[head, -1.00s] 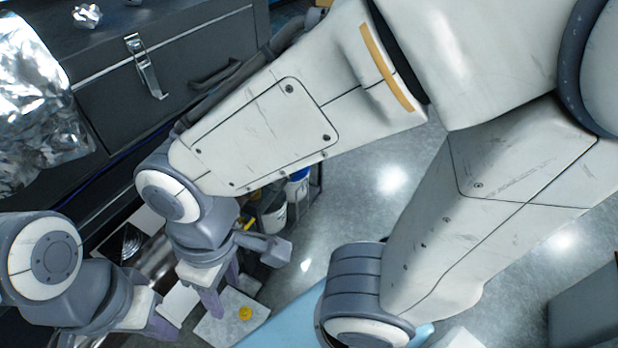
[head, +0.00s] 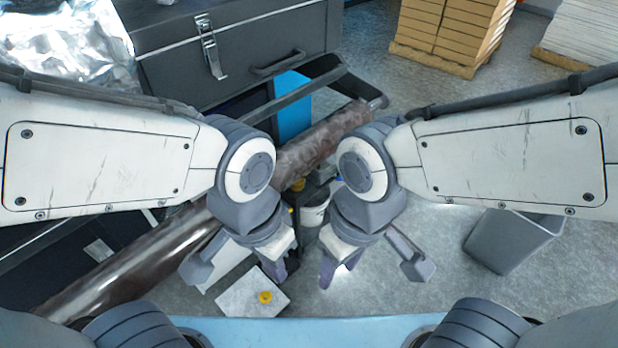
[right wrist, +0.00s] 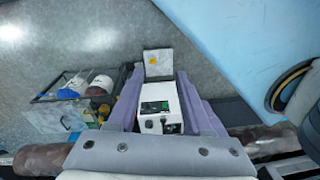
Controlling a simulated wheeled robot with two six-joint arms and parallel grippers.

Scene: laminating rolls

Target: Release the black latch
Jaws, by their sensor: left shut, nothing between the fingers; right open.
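I cannot pick out a black latch for certain. A silver metal latch (head: 210,47) hangs on the front of the dark chest (head: 290,25) at upper left in the head view. My left gripper (head: 277,273) is shut and empty, pointing down at lower middle, well apart from that latch. My right gripper (head: 326,272) is open and empty just right of it. In the right wrist view its purple fingers (right wrist: 160,76) stand apart, with a white box with a dark green panel (right wrist: 158,106) seen between them. The silver latch is not seen there.
A long glossy brown roll (head: 135,262) runs diagonally behind my left arm. A white plate with a yellow knob (head: 240,300) lies below the left gripper. Crumpled foil (head: 65,45), a grey bin (head: 510,240) and stacked boxes (head: 450,30) stand around.

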